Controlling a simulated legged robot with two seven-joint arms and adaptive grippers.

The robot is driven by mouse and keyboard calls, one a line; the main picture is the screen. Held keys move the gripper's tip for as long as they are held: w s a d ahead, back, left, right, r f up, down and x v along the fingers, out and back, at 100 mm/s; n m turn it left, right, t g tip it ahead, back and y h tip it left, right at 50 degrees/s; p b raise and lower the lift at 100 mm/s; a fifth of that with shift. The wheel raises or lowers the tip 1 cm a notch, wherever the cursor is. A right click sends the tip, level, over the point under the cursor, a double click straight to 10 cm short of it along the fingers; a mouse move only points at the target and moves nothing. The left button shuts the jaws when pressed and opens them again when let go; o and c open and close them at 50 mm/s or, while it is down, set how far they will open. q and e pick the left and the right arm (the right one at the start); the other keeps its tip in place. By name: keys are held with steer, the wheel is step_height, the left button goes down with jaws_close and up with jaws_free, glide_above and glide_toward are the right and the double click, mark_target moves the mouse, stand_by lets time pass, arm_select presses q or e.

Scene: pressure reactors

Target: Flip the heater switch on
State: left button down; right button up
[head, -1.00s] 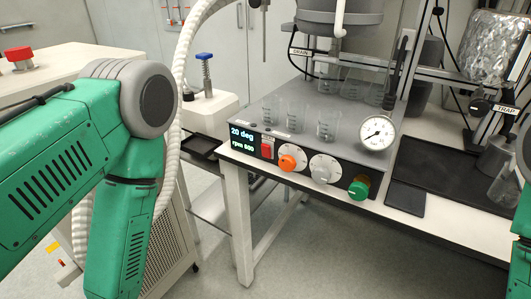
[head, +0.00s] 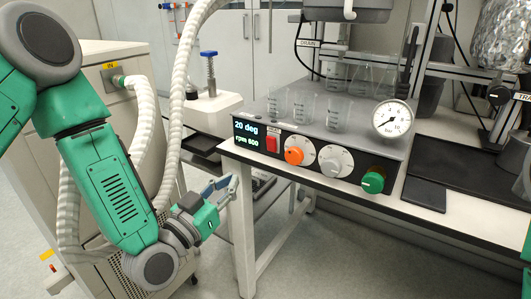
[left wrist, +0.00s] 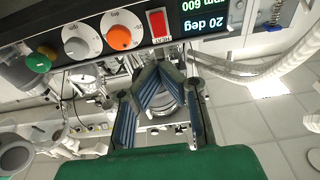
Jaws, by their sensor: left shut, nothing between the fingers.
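The red heater switch (head: 271,144) sits on the dark front panel of the reactor unit (head: 340,169), between the lit display (head: 251,136) and the orange knob (head: 294,156). In the left wrist view the panel appears upside down, and the red switch (left wrist: 158,23) with its HEAT label is at the top. My left gripper (head: 230,184) is shut and empty, below and left of the switch and apart from it. Its fingers (left wrist: 158,72) also show in the left wrist view, below the switch in the picture. My right gripper is out of view.
A grey knob (head: 335,161), a green knob (head: 373,181) and a pressure gauge (head: 392,119) are right of the switch. Glass beakers (head: 303,106) stand on top of the unit. White hoses (head: 176,105) hang at the left. Open floor lies below the table's left edge.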

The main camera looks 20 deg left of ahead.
mark_target(269, 140)
arm_select(q)
steer(key=shift+r, duration=0.2)
steer(key=b+x, duration=0.1)
steer(key=x, duration=1.3)
steer(key=shift+f, duration=0.1)
steer(key=p, duration=0.1)
steer(key=r+g+p, duration=0.1)
steer(key=shift+w+d+r+p, duration=0.1)
steer(key=shift+w+p, duration=0.2)
steer(key=shift+p, duration=0.05)
steer(key=shift+y, duration=0.3)
steer(key=shift+f, duration=0.35)
